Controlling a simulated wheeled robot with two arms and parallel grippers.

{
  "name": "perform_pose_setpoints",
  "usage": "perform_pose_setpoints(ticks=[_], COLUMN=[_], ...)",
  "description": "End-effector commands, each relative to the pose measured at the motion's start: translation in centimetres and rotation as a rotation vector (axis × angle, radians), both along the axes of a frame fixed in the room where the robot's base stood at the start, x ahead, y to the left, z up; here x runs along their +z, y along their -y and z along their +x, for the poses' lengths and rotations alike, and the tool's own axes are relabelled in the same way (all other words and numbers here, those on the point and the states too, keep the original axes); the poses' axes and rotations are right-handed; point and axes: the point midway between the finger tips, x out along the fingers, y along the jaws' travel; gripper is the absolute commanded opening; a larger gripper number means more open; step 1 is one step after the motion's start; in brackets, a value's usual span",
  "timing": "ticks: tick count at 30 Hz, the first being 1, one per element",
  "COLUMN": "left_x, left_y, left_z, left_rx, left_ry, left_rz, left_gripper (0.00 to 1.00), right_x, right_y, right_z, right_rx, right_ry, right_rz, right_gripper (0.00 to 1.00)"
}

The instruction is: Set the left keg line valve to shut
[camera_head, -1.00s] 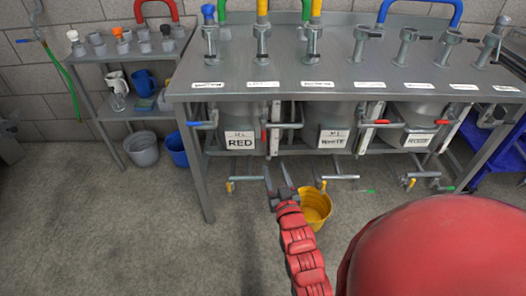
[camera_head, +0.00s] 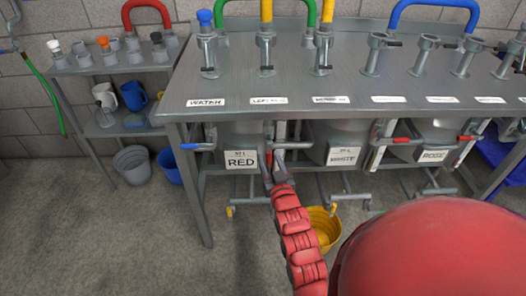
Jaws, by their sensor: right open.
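The left keg (camera_head: 232,137), behind a label reading RED, hangs under the steel bench. Its line valve pipe (camera_head: 294,146) is just right of the label. The valve's handle is mostly hidden by my gripper, so I cannot tell its setting. My right gripper (camera_head: 272,162) is open, with its fingers up at the valve beside the label. I cannot tell whether they touch the handle. My left gripper is not in view.
A blue lever (camera_head: 191,146) sticks out at the bench's left. The white and rosé kegs' red levers (camera_head: 402,140) are to the right. A yellow bucket (camera_head: 323,229) stands on the floor below. The bench (camera_head: 290,88) overhangs the valves.

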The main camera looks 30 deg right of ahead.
Motion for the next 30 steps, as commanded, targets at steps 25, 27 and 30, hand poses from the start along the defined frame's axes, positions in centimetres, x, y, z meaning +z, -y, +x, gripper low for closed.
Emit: perform_pose_setpoints(ticks=[25,27,30], left_x=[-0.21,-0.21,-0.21], left_y=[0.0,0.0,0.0], left_z=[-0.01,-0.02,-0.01], left_rx=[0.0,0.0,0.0], left_ry=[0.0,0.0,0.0], left_rz=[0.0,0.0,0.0], left_gripper=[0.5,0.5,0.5], right_x=[0.06,0.06,0.07], right_y=[0.24,0.24,0.23], right_z=[0.27,0.27,0.27], right_rx=[-0.001,-0.001,-0.001], right_ry=[0.001,0.001,0.001], right_rz=[0.0,0.0,0.0], right_gripper=[0.0,0.0,0.0])
